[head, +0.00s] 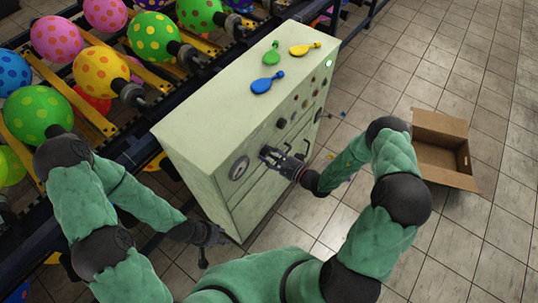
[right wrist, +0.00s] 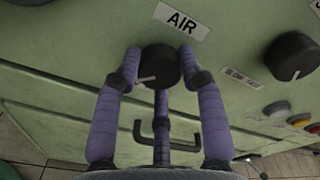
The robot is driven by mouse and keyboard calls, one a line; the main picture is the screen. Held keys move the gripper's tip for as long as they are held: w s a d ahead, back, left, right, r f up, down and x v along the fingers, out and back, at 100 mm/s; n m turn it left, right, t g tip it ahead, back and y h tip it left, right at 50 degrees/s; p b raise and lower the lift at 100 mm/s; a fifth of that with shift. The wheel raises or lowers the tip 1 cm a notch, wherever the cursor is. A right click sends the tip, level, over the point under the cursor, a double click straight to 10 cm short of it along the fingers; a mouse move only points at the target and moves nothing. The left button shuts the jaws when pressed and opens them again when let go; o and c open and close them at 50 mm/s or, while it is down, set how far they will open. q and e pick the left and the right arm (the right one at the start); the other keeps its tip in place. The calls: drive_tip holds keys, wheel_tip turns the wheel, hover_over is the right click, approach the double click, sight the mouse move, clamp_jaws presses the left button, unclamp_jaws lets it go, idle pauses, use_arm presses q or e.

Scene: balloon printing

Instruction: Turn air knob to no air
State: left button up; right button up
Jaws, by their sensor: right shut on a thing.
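The black air knob (right wrist: 159,66) is on the front of the pale green cabinet (head: 195,130), under a white AIR label (right wrist: 181,20). My right gripper (right wrist: 158,72) has a finger on each side of the knob and is shut on it. In the head view my right gripper (head: 268,155) reaches the cabinet front and hides the knob. A pale pointer mark (right wrist: 146,79) shows at the knob's lower left. My left gripper (head: 211,236) is low beside the cabinet's near end, away from the knob; its finger opening is too small to tell.
Another black knob (right wrist: 291,57) and several coloured buttons are right of the air knob. A dark handle (right wrist: 165,146) lies below. A round gauge (head: 239,168) is left of my right gripper. Flat balloons (head: 267,83) lie on the cabinet top. An open cardboard box (head: 441,180) stands right.

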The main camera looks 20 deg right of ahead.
drive_tip(key=shift+f+n, duration=0.15)
drive_tip(key=shift+n, duration=0.35)
drive_tip(key=o, duration=1.1)
drive_tip(key=shift+o, duration=0.2)
drive_tip(key=v, duration=1.2)
